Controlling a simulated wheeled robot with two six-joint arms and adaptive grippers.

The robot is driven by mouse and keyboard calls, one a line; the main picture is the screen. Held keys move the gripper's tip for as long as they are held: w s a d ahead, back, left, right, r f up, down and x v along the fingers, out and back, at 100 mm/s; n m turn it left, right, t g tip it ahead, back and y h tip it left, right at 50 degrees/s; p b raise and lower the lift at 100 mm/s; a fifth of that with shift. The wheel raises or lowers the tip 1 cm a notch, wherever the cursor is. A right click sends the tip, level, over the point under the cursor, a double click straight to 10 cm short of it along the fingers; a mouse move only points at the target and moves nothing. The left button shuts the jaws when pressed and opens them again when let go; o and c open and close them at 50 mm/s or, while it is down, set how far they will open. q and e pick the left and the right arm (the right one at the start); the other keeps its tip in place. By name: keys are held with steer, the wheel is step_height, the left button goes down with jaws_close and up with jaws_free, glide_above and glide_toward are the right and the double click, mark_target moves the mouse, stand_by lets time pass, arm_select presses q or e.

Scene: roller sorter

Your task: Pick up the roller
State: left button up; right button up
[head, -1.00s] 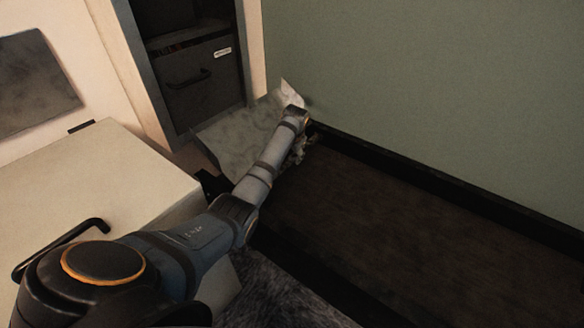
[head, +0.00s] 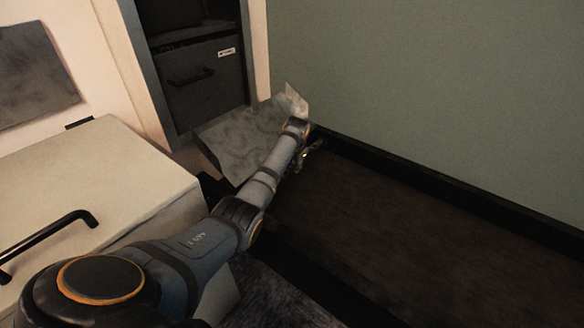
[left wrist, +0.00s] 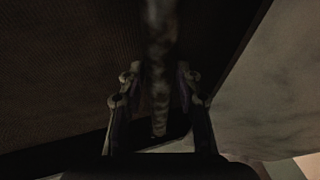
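The roller (left wrist: 158,45) shows in the left wrist view as a mottled, brownish-grey cylinder running from the top edge down between my fingers. My left gripper (left wrist: 160,76) is open, with one finger on each side of the roller and narrow dark gaps between. The view is dark, so light contact is hard to rule out. In the head view my left gripper (head: 311,151) is a small shape beyond my wrist, low over the dark belt's far left corner. I cannot make out the roller there; my arm covers part of that spot. My right gripper is not in view.
A grey sloped chute (head: 238,140) lies left of the gripper, below a dark cabinet with a drawer (head: 203,80). A green wall (head: 430,90) and black rail (head: 400,172) bound the dark belt (head: 370,225), which looks clear on the right. A pale cabinet (head: 90,185) stands left.

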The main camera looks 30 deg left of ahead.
arm_select(q)
jaws_close()
